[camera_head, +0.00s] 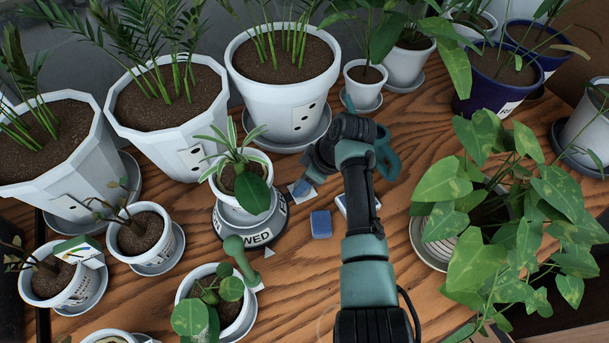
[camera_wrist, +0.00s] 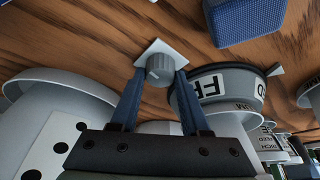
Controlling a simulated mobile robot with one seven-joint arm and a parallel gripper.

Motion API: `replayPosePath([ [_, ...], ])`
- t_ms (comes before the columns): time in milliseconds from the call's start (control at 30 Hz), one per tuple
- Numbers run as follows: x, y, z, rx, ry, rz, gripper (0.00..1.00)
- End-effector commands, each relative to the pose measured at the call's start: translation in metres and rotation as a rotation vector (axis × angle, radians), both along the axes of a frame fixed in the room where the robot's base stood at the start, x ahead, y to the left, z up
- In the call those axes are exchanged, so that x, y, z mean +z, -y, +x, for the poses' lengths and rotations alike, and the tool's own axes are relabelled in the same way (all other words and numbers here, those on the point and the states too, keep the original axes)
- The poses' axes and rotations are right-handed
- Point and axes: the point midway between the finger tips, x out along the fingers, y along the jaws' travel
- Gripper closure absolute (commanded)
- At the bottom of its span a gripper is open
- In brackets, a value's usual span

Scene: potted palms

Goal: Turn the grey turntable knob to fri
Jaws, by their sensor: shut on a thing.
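The grey knob (camera_wrist: 160,67) sits on a small white square plate on the table. My gripper (camera_wrist: 159,74) has its two blue fingers shut on the knob's sides. In the head view my gripper (camera_head: 303,186) reaches down at the white plate (camera_head: 294,191), and the knob is largely hidden there. The dark grey turntable (camera_head: 232,240) stands just left of it and bears a small potted plant (camera_head: 243,178). Its WED label faces the front, near a small pale pointer (camera_head: 268,252). In the wrist view a partly seen label reading FR (camera_wrist: 210,87) is on the turntable's side nearest the knob.
A blue block (camera_head: 321,224) lies right of the turntable. A green dumbbell-shaped object (camera_head: 241,260) is in front of it. Large white palm pots (camera_head: 285,105) stand behind, small pots at left, and a leafy plant (camera_head: 480,220) at right. Bare wood shows in front of the block.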

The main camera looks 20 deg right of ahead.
Motion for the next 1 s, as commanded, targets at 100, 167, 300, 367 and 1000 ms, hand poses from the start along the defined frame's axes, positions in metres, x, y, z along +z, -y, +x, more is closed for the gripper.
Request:
replayPosePath([
  [100, 0.005, -0.0023, -0.0016, -0.099, -0.002, 0.002, 1.0],
  [167, 0.005, -0.0024, -0.002, -0.155, -0.003, 0.003, 1.0],
  [300, 0.0046, -0.003, -0.0022, -0.289, -0.003, 0.001, 1.0],
  [367, 0.0043, -0.0033, -0.0024, -0.346, -0.002, 0.0, 1.0],
  [1000, 0.0014, -0.0064, -0.0017, -0.94, 0.0, -0.001, 1.0],
])
